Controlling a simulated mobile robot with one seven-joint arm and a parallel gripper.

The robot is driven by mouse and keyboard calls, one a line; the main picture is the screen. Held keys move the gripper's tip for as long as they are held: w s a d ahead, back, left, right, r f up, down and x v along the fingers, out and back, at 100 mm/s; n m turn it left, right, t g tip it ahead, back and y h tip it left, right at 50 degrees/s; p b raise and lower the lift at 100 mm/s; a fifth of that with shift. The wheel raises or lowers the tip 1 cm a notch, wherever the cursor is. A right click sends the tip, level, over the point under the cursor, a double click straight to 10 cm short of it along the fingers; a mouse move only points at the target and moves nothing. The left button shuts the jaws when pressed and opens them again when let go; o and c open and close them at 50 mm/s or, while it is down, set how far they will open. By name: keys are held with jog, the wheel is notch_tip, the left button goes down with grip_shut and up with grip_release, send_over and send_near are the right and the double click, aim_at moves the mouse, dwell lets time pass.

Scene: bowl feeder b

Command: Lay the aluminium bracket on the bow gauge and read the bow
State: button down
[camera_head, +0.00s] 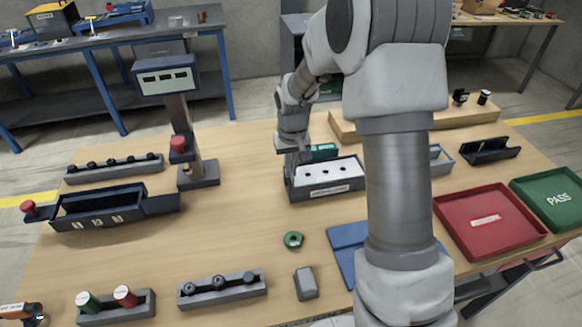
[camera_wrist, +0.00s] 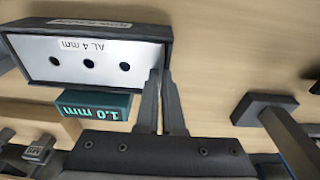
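A pale metal plate marked "AL 4 mm" (camera_wrist: 105,62), with three holes in its face, sits in a dark rack (camera_head: 342,192); it looks like the aluminium bracket. It also shows in the head view (camera_head: 322,173). My gripper (camera_head: 300,158) points down at the left end of the rack. In the wrist view its fingers (camera_wrist: 162,75) are close together by the rack's end wall, with a narrow gap between them. I cannot tell whether they touch or grip anything. No bow gauge is clearly identifiable; a stand with a three-window head (camera_head: 166,82) is at the left.
A teal block marked "1.0 mm" (camera_wrist: 95,103) is beside the rack. A red tray (camera_head: 458,213) and a green PASS tray (camera_head: 556,200) are at right. A green ring (camera_head: 292,240) and grey block (camera_head: 306,283) lie in front. My arm hides the table's middle right.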

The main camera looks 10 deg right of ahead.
jog(key=c, duration=1.1)
grip_release()
jog(key=shift+o, duration=0.2)
jog(key=shift+r, duration=0.1)
jog(key=shift+r+p, duration=0.5)
jog(key=shift+r, duration=0.05)
notch_tip(320, 180, up, 12)
jog(key=s, duration=0.2)
jog(key=s+r+t, duration=0.2)
jog(key=s+r, duration=0.7)
jog(key=s, duration=0.3)
jog(key=s+t, duration=0.2)
jog(key=s, duration=1.1)
jog(key=shift+r, duration=0.35)
jog(key=shift+s, duration=0.1)
